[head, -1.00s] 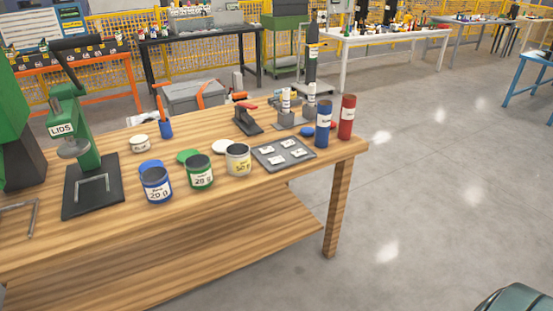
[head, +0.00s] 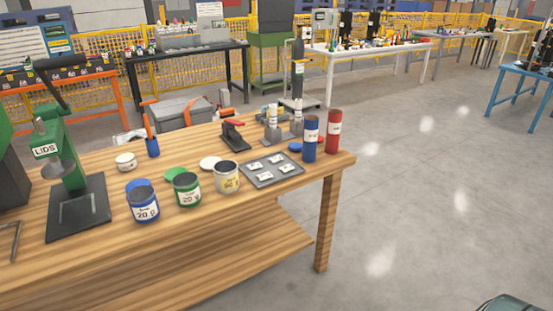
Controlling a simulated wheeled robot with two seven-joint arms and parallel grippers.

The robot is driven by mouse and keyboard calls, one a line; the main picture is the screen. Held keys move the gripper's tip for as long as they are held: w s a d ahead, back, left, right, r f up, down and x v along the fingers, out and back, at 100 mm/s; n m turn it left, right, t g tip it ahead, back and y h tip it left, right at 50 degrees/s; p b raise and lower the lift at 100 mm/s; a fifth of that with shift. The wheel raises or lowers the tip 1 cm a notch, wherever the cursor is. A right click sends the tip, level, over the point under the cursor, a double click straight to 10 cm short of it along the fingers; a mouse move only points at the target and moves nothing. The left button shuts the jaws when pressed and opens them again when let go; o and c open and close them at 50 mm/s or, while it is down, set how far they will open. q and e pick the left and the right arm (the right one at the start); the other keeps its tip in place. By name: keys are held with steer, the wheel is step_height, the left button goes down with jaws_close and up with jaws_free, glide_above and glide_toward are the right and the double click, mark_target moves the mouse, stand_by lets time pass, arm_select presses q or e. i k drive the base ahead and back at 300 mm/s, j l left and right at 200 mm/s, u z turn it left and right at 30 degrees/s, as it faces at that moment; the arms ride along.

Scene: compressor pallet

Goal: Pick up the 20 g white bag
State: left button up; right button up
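No thing that I can clearly tell as a 20 g white bag shows. A grey tray (head: 272,169) near the right end of the wooden table holds several small white pieces, too small to read or to tell whether they are bags. Left of it stand an open white can (head: 227,178) with a yellowish label, a green can (head: 187,190) marked 20 g and a blue can (head: 143,203) marked 20 g. What lies inside the cans is not clear. Neither of my grippers is in view.
The wooden table (head: 100,251) also bears a green LIDS press (head: 66,165), loose lids, a red-handled tool (head: 235,136), a blue cylinder (head: 311,140) and a red cylinder (head: 333,132). Open grey floor (head: 430,200) lies to the right.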

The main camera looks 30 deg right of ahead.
mark_target(267, 175)
steer(key=i+l, duration=0.15)
steer(key=l, duration=0.25)
steer(key=i+l, duration=0.1)
steer(key=l, duration=0.25)
steer(key=i+l, duration=0.15)
steer(key=l, duration=0.25)
steer(key=i+l, duration=0.1)
steer(key=l, duration=0.3)
steer(key=i+l, duration=0.15)
steer(key=l, duration=0.2)
steer(key=i+l, duration=0.1)
steer(key=l, duration=0.3)
steer(key=i+l, duration=0.15)
steer(key=l, duration=0.25)
steer(key=i+l, duration=0.1)
steer(key=l, duration=0.25)
steer(key=u, duration=0.05)
